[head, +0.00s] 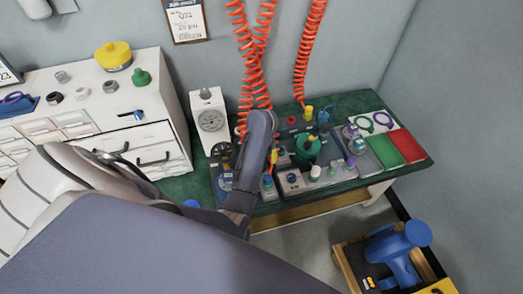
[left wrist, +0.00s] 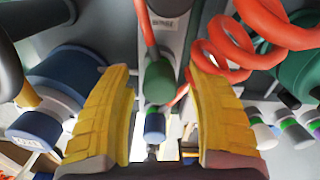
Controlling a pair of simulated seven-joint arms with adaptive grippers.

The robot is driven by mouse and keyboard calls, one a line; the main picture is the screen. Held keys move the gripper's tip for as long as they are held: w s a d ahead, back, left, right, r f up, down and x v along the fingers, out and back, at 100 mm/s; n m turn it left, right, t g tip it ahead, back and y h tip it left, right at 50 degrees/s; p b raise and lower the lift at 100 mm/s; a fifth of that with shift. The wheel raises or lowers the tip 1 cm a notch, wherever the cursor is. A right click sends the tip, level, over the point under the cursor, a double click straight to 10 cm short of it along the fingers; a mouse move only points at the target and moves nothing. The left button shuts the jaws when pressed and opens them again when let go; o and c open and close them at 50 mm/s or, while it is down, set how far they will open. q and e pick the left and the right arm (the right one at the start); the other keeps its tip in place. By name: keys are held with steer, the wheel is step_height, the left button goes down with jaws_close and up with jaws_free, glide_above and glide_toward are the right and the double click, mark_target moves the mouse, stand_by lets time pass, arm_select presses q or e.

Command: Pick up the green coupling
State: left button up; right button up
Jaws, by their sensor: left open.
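Between and beyond the yellow fingers of my left gripper (left wrist: 157,78), the left wrist view shows a small green-topped coupling (left wrist: 159,82) with a blue lower part. The fingers are spread with a gap on each side of it, and I see no contact. In the head view my left gripper (head: 272,160) is over the green bench, mostly hidden by its own arm. A small green-topped piece (head: 267,182) stands close by it. I cannot tell for sure that it is the same coupling. My right gripper is not in view.
A larger green fitting (head: 307,147) stands on the bench, right of the gripper. Red coiled hoses (head: 255,80) hang close to the arm. A white gauge box (head: 210,122) stands behind left. Green and red mats (head: 407,146) lie at right. A drawer cabinet (head: 100,110) stands left.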

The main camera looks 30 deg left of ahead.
arm_select(q)
steer(key=shift+f, duration=0.95)
steer(key=shift+c, duration=0.5)
jaws_close()
